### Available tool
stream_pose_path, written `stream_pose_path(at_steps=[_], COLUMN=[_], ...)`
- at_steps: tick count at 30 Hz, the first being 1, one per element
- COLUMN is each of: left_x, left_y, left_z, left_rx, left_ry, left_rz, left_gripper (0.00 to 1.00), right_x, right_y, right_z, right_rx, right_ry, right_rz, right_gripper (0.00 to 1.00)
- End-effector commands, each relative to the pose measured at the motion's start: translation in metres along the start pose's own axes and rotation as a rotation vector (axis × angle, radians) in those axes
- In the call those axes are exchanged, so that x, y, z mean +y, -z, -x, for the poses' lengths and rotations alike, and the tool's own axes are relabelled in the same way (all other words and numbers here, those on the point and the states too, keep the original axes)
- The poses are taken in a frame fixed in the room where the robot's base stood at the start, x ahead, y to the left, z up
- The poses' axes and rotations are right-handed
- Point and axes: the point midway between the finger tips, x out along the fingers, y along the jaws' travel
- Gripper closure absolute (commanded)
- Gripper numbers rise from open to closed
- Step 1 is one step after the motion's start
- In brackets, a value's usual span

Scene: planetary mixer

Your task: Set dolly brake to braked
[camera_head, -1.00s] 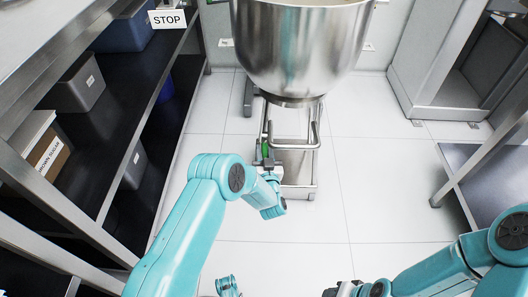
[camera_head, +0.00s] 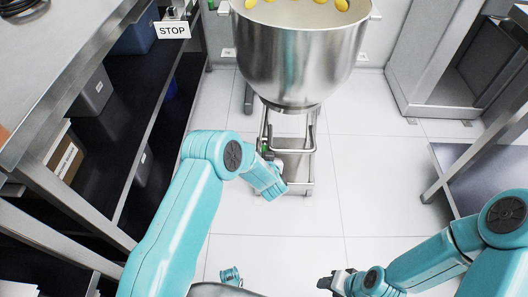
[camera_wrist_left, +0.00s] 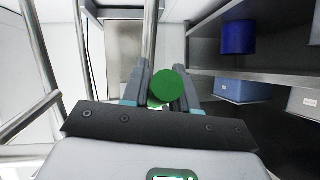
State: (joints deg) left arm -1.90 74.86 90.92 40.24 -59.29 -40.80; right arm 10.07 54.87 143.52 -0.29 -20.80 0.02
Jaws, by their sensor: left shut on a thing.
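The steel dolly (camera_head: 297,170) stands on the floor under the large mixing bowl (camera_head: 296,62). A green brake knob (camera_head: 264,147) shows small at the dolly's left side, partly hidden by my left wrist. In the left wrist view, the round green end (camera_wrist_left: 165,87) sits between the two grey fingers of my left gripper (camera_wrist_left: 160,98), which is shut on it. My left gripper's fingers are mostly hidden in the head view. My right gripper (camera_head: 333,283) is low in the head view, away from the dolly; its jaw gap is unclear.
A steel shelf unit with bins (camera_head: 92,92) and a STOP sign (camera_head: 172,30) stands along the left. A steel table (camera_head: 460,175) is at the right. Yellow pieces (camera_head: 293,17) lie in the bowl. White floor (camera_head: 350,190) is clear right of the dolly.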

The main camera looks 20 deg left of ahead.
Motion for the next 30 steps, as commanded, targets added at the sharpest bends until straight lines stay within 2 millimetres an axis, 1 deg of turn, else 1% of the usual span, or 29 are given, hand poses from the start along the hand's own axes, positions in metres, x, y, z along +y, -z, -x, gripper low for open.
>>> stream_pose_path(at_steps=[1,3,17,18,19,20,27,30], left_x=[-0.0005,-0.0005,-0.0003,-0.0003,-0.0003,-0.0003,-0.0004,-0.0002], left_y=[0.0002,-0.0001,-0.0014,-0.0014,-0.0014,-0.0012,0.0,0.0011], left_z=[0.002,0.0023,0.0024,0.0024,0.0024,0.0023,0.0022,0.0067], left_rx=[-0.017,-0.029,-0.045,-0.045,-0.045,-0.045,-0.042,-0.041], left_ry=[-0.001,-0.003,-0.005,-0.005,-0.005,-0.005,-0.005,-0.005], left_rz=[-0.002,-0.005,-0.008,-0.008,-0.008,-0.008,-0.007,-0.008], left_gripper=[1.0,1.0,1.0,0.66,0.56,0.52,0.52,0.52], right_x=[-0.0013,-0.0017,-0.002,-0.002,-0.002,-0.002,-0.002,-0.0027], right_y=[0.0,0.0,0.0,0.0,0.0,0.0,0.0,-0.0001], right_z=[0.0038,0.0051,0.0058,0.0058,0.0058,0.0058,0.0058,0.0078], right_rx=[0.0,0.0,0.0,0.0,0.0,0.0,0.0,0.0], right_ry=[0.0,0.0,0.0,0.0,0.0,0.0,0.0,0.0], right_rz=[0.0,0.0,-0.001,-0.001,0.0,0.0,0.0,0.0], right_gripper=[0.54,0.54,0.54,0.54,0.54,0.54,0.54,0.54])
